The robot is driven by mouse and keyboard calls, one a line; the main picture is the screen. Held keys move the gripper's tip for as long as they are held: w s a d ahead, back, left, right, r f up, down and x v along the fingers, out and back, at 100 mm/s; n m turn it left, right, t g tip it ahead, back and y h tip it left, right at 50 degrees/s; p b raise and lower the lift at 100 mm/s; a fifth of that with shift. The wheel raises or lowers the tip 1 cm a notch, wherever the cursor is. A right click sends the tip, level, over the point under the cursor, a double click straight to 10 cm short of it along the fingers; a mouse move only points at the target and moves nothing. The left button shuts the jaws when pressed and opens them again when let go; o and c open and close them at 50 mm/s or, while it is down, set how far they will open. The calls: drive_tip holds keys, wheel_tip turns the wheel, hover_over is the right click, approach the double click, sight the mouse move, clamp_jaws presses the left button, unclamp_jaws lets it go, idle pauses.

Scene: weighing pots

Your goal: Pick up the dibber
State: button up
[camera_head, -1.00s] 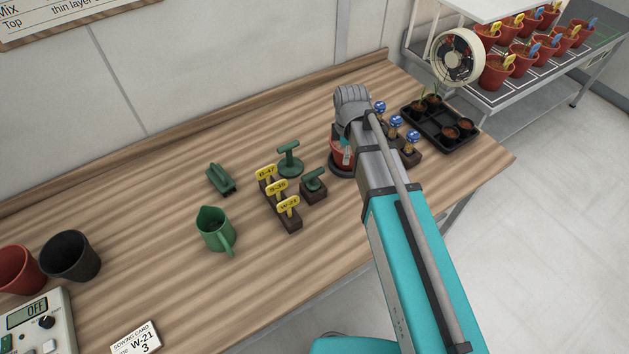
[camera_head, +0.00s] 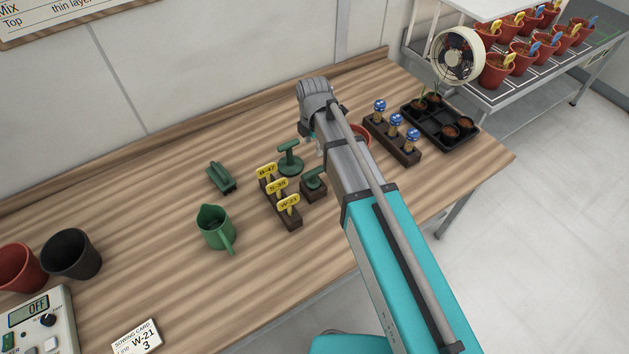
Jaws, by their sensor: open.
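The dibber, a green T-handled tool (camera_head: 315,176), stands in a small dark wooden block (camera_head: 313,191) near the middle of the bench. Its lower part is hidden in the block. A second green T-handled tool with a round base, likely a tamper (camera_head: 289,160), stands just behind and left of it. My gripper (camera_head: 314,146) is open, above the bench behind the dibber and close to the tamper's right side. My arm hides most of the gripper, so its exact height and finger gap are hard to tell.
Yellow labels stand in a rack (camera_head: 289,222) left of the dibber. A red pot (camera_head: 361,133) is partly behind my arm. Blue-topped items fill a rack (camera_head: 405,154) to the right.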

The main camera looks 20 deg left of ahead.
sight(313, 171)
drive_tip(key=shift+f+b, duration=4.05)
drive_tip(key=shift+f, duration=0.15)
drive_tip(key=shift+f, duration=0.1)
drive_tip(key=f+b, duration=0.2)
drive_tip(key=b, duration=0.1)
drive_tip(key=shift+s+f, duration=0.4)
drive_tip(key=shift+f+b, duration=1.1)
clamp_jaws()
